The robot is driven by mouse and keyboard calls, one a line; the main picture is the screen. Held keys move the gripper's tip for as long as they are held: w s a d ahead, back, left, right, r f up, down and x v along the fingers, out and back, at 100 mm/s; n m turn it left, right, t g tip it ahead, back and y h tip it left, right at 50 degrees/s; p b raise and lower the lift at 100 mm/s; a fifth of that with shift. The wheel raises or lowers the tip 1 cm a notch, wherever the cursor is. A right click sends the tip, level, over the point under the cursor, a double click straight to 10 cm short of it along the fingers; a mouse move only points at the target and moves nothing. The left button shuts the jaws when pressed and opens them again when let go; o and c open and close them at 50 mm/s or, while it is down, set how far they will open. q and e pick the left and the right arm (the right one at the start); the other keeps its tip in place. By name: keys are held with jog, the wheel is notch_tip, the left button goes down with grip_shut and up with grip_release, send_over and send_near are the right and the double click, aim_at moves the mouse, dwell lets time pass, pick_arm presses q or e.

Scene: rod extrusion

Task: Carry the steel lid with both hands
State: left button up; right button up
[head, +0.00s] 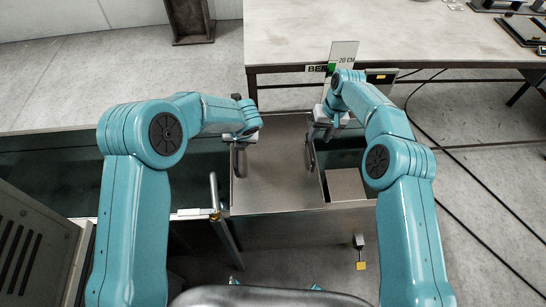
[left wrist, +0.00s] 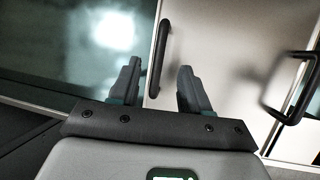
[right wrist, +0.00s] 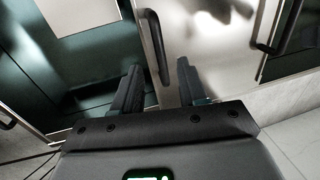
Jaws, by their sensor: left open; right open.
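The steel lid (head: 272,182) lies flat over the middle of a long trough and has a dark bar handle near each side. The left handle (head: 238,160) is under my left gripper (head: 243,143). In the left wrist view my left gripper (left wrist: 158,85) is open, and the left handle (left wrist: 160,55) shows ahead, in line with the finger gap. My right gripper (head: 317,137) is above the right handle (head: 310,153). In the right wrist view my right gripper (right wrist: 160,85) is open, with the right handle (right wrist: 155,45) ahead between its fingers. Neither gripper visibly holds a handle.
The trough (head: 75,160) has dark greenish open sections on both sides of the lid. A square steel plate (head: 346,185) lies in the right section. Black cables (head: 450,155) run over the floor at right.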

aim_at(312, 149)
pick_arm(q)
jog(key=x, duration=0.8)
jog(key=shift+w+f, duration=0.2)
jog(key=shift+f, duration=0.1)
pick_arm(e)
jog(key=f, duration=0.2)
jog(key=a+f, duration=0.1)
jog(key=f, duration=0.5)
jog(key=shift+a+f, duration=0.25)
jog(key=shift+a, duration=0.05)
pick_arm(q)
jog(key=shift+w+f, duration=0.25)
jog(key=shift+f, duration=0.1)
pick_arm(e)
jog(key=shift+w+f, duration=0.1)
jog(key=shift+f, duration=0.3)
pick_arm(q)
jog(key=shift+s+a+r, duration=0.1)
pick_arm(e)
jog(key=shift+r, duration=0.1)
pick_arm(q)
grip_shut()
pick_arm(e)
grip_shut()
